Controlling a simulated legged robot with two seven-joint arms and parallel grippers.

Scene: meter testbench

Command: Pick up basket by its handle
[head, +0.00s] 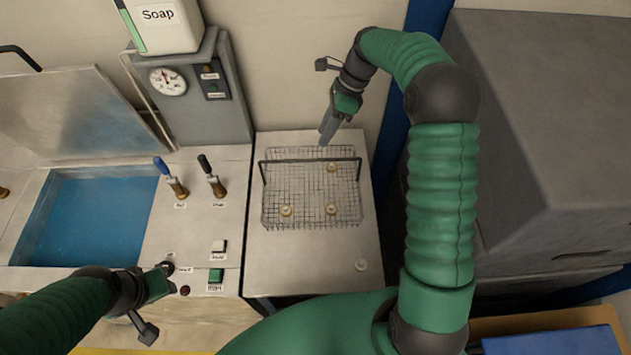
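The wire mesh basket (287,216) stands on a metal side table (322,262) and has several small pale round parts in it. Its dark handle (310,160) spans the basket from left to right. My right gripper (325,138) points down near the basket's back edge, just behind the handle in the picture, and looks apart from it. Its fingers are seen from the side, so their opening does not show. My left gripper (170,277) is at the lower left, by the bench's front buttons, away from the basket. Its opening is unclear too.
Left of the basket are two valve levers (212,176), a water-filled basin (95,218) with a raised lid, and a gauge column (222,112) bearing a soap container (160,24). A large grey box (560,110) stands at right.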

